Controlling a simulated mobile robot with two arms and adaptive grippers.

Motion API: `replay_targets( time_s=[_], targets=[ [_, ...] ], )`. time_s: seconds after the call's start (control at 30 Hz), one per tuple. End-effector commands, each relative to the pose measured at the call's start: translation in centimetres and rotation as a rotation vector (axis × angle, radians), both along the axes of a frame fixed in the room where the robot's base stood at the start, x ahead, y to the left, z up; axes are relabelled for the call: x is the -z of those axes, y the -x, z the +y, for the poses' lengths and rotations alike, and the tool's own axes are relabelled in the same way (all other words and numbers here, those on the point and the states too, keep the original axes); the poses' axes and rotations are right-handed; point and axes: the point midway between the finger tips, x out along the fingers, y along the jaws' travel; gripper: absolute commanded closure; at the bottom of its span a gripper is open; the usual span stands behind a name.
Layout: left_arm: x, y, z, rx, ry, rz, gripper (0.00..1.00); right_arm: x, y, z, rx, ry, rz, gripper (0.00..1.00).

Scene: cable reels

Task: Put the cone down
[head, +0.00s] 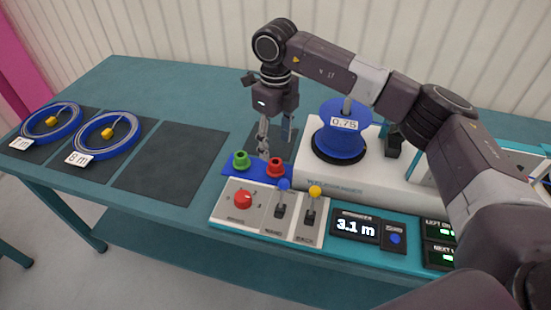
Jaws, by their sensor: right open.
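A small red cone-like piece (275,167) and a green one (240,160) stand upright on a blue strip (256,174) at the back of the control panel. My right gripper (273,151) is open, pointing down just above and behind the red piece. Nothing shows between its fingers. I cannot tell whether a fingertip touches the red piece. My left gripper is not in view.
A blue reel (341,145) labelled 0.75 stands on the white machine, close right of my gripper. Levers and a red knob (243,199) sit in front. Coiled blue cables (106,148) lie on left mats; another mat (174,160) is empty.

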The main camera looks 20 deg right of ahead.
Motion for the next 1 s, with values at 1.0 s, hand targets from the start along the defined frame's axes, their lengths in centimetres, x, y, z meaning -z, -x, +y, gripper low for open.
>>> replay_targets(
  time_s=[1.0],
  targets=[
    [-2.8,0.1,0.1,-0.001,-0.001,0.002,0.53,-7.0,0.0,0.0,0.000,0.000,0.000,0.46]
  ],
)
